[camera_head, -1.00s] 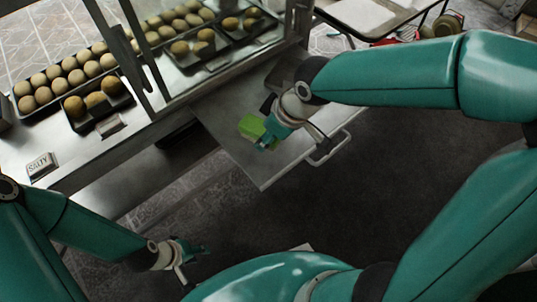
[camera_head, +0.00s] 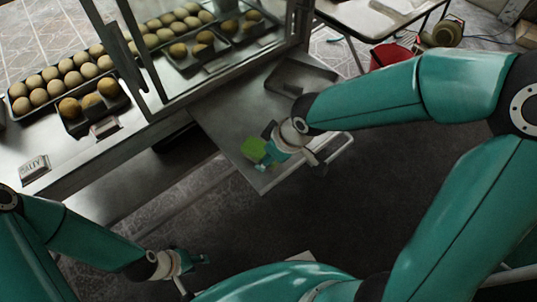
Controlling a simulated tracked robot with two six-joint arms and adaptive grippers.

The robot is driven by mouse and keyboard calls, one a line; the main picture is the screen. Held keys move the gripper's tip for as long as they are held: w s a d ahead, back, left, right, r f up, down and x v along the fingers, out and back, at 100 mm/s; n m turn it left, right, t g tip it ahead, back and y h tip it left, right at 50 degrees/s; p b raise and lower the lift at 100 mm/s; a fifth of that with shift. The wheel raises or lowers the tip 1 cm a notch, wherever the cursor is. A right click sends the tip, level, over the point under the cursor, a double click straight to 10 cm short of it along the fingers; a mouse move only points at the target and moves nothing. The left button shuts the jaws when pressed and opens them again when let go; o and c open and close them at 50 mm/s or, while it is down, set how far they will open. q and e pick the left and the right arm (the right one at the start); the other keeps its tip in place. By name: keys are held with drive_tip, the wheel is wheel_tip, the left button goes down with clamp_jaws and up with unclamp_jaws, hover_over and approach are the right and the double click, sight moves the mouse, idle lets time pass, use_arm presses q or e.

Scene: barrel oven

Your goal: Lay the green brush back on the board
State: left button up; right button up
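My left gripper (camera_head: 196,260) is low at the lower left, over the dark floor, far from the brush and apparently empty. Its finger opening is too small to make out.
A dark shallow tray (camera_head: 300,77) lies at the back of the board. A handle (camera_head: 335,149) runs along the board's right edge. The glass-fronted counter with trays of round buns (camera_head: 60,75) stands at left. A salt box (camera_head: 34,168) sits on its ledge. A red bucket (camera_head: 392,54) stands behind.

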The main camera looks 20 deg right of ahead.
drive_tip(key=o, duration=1.1)
drive_tip(key=shift+r+p, duration=0.25)
drive_tip(key=shift+p, duration=0.05)
drive_tip(key=p+v, duration=0.3)
drive_tip(key=v, duration=0.8)
drive_tip(key=shift+s+r+p, duration=0.2)
drive_tip(key=shift+r+p, duration=0.05)
drive_tip(key=shift+p, duration=0.15)
drive_tip(key=shift+d, duration=0.1)
